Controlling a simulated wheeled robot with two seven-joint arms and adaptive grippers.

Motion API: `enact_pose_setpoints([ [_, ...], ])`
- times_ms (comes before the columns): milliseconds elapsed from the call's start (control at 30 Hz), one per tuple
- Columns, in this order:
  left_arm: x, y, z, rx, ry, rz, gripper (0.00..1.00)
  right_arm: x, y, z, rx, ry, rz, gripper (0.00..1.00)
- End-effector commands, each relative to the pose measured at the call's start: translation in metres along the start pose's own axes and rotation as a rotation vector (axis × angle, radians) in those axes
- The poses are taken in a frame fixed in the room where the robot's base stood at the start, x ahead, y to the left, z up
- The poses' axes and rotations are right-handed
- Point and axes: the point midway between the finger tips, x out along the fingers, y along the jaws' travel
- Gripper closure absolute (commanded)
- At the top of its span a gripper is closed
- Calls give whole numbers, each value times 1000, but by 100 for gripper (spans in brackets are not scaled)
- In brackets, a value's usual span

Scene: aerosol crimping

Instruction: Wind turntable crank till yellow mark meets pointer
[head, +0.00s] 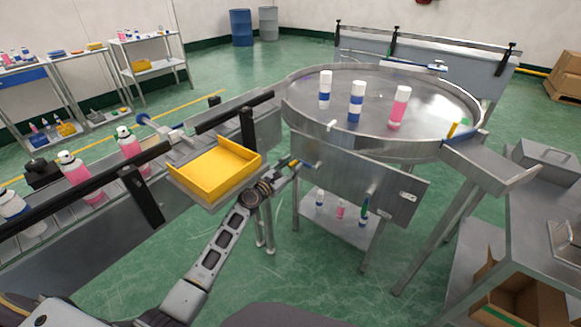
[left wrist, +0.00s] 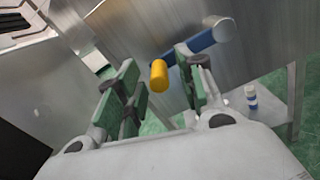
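The round metal turntable (head: 345,116) stands at the right with several spray cans on it. The crank has a blue arm (left wrist: 198,43) and a yellow knob (left wrist: 159,76), in front of a metal panel. My left gripper (left wrist: 158,72) is open, its fingers on either side of the knob with visible gaps. In the head view the left gripper (head: 291,167) is at the panel's left end, partly hiding the crank. My right gripper is not in view.
A yellow tray (head: 216,172) sits just left of my left gripper, next to a conveyor (head: 112,207) with pink and white cans. A lower shelf (head: 335,226) under the turntable holds small bottles. A metal bench (head: 550,210) stands at the right.

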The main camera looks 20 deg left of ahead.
Motion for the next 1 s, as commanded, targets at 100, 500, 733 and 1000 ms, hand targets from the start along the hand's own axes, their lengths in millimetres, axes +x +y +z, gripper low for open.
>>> enact_pose_setpoints([
  [100, -6, 0, -1, 0, 1, 0, 62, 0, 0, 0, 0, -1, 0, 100],
  [500, -39, 0, -1, 0, 1, 1, 62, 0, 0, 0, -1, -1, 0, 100],
  [733, -60, 0, -1, 0, 2, 0, 62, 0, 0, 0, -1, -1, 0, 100],
  [1000, -84, 0, -1, 0, 2, 1, 62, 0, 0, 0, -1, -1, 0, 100],
])
